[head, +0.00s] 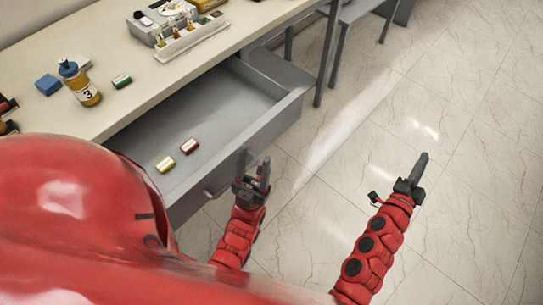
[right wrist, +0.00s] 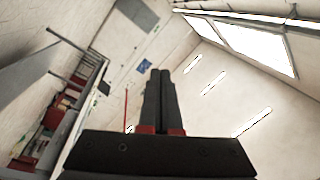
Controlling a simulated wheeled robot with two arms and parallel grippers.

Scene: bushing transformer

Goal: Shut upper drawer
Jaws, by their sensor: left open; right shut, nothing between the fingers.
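The grey upper drawer (head: 280,118) is pulled out from under the desk in the head view. A small yellow item (head: 165,164) and a small red item (head: 189,146) lie inside it. My left gripper (head: 255,157) is open and empty, pointing up just outside the drawer front; whether it touches the front I cannot tell. My right gripper (head: 421,161) is shut and empty, over the floor well to the right of the drawer. Its closed fingers also show in the right wrist view (right wrist: 160,85). My red body hides the drawer's near left end.
The desk top (head: 125,48) carries a bottle (head: 80,82), a blue block (head: 47,84), a green item (head: 122,80) and a white rack (head: 190,38). Another drawer sits below the open one. Tiled floor (head: 440,90) is clear to the right.

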